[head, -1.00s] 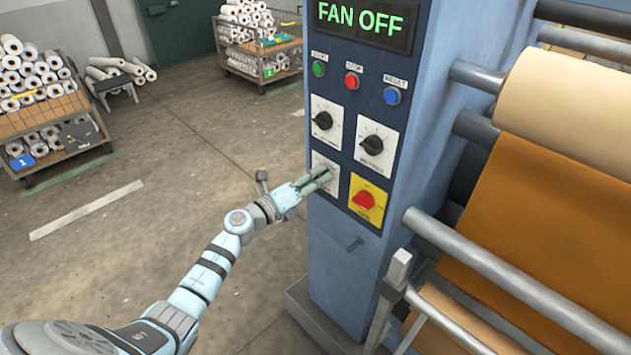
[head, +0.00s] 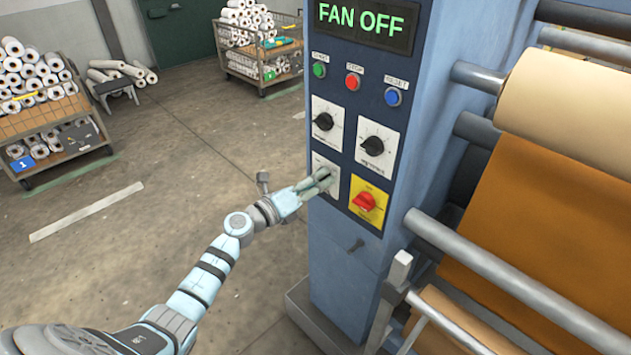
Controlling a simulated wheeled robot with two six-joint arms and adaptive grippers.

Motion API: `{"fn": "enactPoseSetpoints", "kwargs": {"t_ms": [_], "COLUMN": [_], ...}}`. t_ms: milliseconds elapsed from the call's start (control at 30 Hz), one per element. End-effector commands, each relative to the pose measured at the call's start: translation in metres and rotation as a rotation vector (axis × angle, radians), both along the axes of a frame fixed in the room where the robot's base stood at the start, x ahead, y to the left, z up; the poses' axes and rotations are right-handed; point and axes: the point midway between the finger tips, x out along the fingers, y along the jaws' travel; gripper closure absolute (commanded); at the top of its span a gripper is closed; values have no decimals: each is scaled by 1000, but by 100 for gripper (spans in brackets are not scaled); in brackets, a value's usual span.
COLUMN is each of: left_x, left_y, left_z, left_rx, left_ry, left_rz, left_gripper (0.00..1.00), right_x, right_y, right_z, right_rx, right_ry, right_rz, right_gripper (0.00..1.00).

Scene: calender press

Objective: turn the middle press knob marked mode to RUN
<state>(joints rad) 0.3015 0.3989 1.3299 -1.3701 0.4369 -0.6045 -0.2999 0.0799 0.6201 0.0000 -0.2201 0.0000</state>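The blue press panel carries black knobs on white plates at upper left (head: 323,121) and upper right (head: 373,145), and a third white plate (head: 321,162) at lower left. A red knob (head: 364,201) on a yellow plate is at lower right. The knob markings are too small to read. My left gripper (head: 325,179) is at the lower left plate, its fingertips at that plate's knob, which they mostly hide. I cannot tell whether the fingers are closed on it. My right gripper is not in view.
A lit display (head: 366,22) reads FAN OFF above green, red and blue buttons (head: 353,82). Rollers with tan and orange material (head: 560,200) are at the right. The floor left of the press is open; carts stand farther back.

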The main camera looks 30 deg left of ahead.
Motion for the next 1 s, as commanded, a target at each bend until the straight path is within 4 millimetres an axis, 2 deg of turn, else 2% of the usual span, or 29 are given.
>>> {"fn": "enactPoseSetpoints", "kwargs": {"t_ms": [233,333,467,700,833,1000], "left_x": [0,-5,-31,-96,-109,-114], "left_y": [0,2,11,33,38,40], "left_z": [1,2,0,0,1,1], "left_rx": [-1,0,3,1,0,-1], "left_ry": [-3,-3,0,3,-2,-2], "left_rz": [0,0,-1,-2,-1,1], "left_gripper": [46,46,46,46,46,46], "right_x": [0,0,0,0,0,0], "right_y": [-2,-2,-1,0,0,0], "right_z": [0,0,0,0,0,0], "right_rx": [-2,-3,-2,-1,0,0], "right_ry": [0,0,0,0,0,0], "right_rz": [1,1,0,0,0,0], "right_gripper": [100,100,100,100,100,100]}}
